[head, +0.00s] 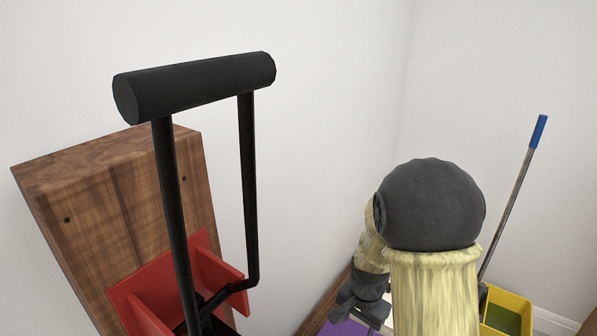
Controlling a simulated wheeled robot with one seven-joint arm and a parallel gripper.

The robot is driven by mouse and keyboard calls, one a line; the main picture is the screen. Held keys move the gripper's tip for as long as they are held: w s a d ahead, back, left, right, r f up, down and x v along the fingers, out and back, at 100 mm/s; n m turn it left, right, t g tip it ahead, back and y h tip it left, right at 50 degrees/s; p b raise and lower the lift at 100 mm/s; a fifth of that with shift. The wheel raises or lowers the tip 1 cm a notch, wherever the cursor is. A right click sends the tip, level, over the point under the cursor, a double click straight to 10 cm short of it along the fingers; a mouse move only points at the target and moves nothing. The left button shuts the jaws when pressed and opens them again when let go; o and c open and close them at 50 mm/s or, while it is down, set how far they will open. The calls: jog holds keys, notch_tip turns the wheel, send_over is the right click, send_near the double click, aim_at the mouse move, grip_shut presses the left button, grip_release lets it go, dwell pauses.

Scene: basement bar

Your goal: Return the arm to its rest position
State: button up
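My arm rises at the lower right of the middle in the head view, with a dark round joint and pale yellow links. Its far part bends down behind the near link. My gripper (360,314) is dark grey and low in the picture, small and partly cut off by the near link and the bottom edge. It points downward above a purple surface (340,328). I cannot tell whether its fingers are open or shut, and nothing is clearly seen in them.
At left, a tall black handle (196,84) on two bars rises from a red base (165,285) beside a wooden block (115,200). At right stand a yellow bucket (517,302) and a blue-tipped pole (515,190). White walls (330,90) meet in a corner behind.

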jog(key=s+r+n+t, duration=0.2)
jog(key=s+r+n, duration=0.6)
jog(key=s, duration=0.2)
notch_tip(320, 180, up, 16)
jog(key=p, duration=1.6)
jog(key=shift+d+p, duration=0.3)
jog(key=shift+d, duration=0.1)
jog(key=shift+r, duration=0.1)
